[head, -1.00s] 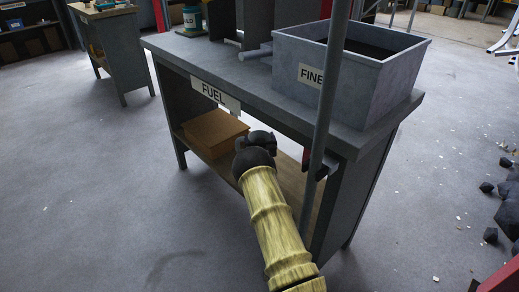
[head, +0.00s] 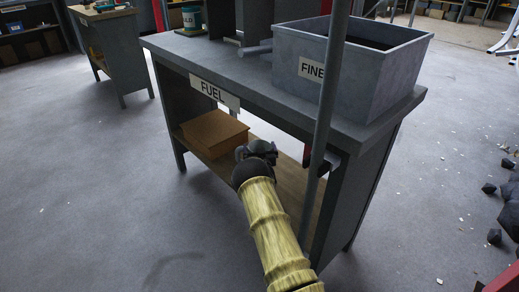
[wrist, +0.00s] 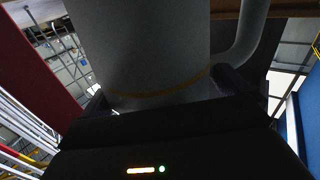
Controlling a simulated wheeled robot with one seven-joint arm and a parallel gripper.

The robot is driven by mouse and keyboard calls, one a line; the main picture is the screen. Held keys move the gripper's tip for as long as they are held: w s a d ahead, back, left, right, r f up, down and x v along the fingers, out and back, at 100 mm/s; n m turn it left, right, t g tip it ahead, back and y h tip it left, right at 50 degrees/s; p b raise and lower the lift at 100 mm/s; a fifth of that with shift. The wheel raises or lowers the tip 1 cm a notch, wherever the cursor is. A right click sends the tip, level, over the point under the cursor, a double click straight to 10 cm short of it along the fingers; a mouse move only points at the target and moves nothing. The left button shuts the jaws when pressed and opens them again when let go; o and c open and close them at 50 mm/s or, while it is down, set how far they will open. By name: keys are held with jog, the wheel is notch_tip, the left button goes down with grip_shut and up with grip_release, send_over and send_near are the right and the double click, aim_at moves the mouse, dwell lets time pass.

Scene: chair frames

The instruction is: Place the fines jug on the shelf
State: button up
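The jug (wrist: 150,45) shows in the wrist view as a large grey round body with a yellow band and a curved handle at its right. My gripper (wrist: 165,92) has a finger at each side of the jug and looks shut on it, though the contact is dark. In the head view my gripper end (head: 258,155) is at the front opening of the bench, below the tabletop; the jug is hidden there. The shelf (head: 290,185) is the wooden lower board of the bench marked FUEL (head: 213,93).
A brown box (head: 213,132) sits on the left of the shelf. A grey bin labelled FINES (head: 370,85) stands on the tabletop (head: 205,58). A grey upright pole (head: 326,110) crosses the view right of my arm. Dark lumps (head: 508,215) lie on the floor at right.

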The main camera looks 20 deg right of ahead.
jog(key=shift+s+r, duration=0.1)
jog(key=shift+r, duration=0.05)
jog(key=shift+s+a+p, duration=0.1)
jog(key=shift+s+p, duration=0.25)
jog(key=shift+p, duration=0.05)
jog(key=p+v, duration=0.4)
jog(key=v, duration=0.7)
jog(key=shift+p, duration=0.3)
